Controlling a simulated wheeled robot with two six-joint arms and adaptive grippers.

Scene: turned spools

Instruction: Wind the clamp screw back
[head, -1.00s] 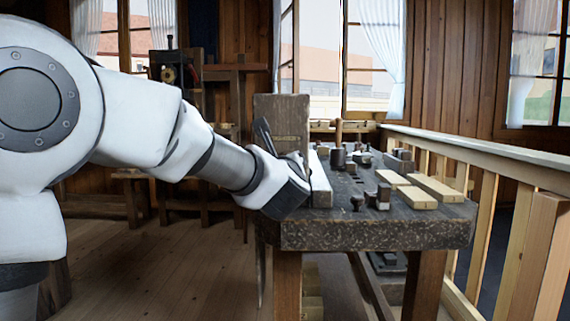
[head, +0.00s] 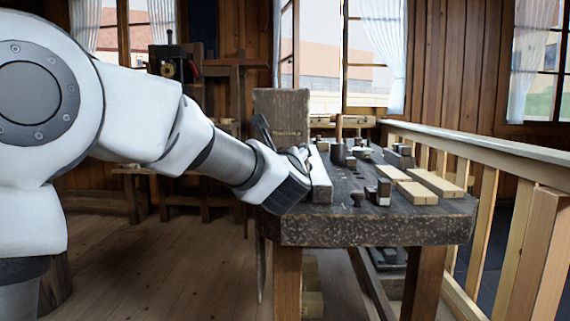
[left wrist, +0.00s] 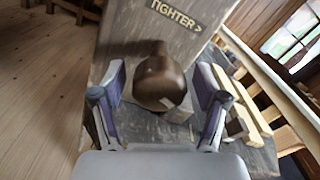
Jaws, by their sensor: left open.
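A rounded dark brown wooden knob (left wrist: 158,82), which looks like the clamp screw's handle, shows in the left wrist view with a small pale mark near its lower edge. It stands in front of a grey board (left wrist: 140,25) with a label (left wrist: 178,13) reading "TIGHTER >". My left gripper (left wrist: 161,85) is open, one finger on each side of the knob, with visible gaps between. In the head view my left gripper (head: 285,165) is at the bench's left end, by the upright board (head: 281,112), and hides the knob. My right gripper is not in view.
The dark workbench (head: 375,232) carries pale wood blocks (head: 417,193), small dark tools and a long pale bar (head: 319,180) close beside my gripper. A wooden railing (head: 480,150) runs along its right side. Open floor (head: 165,260) lies to the left.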

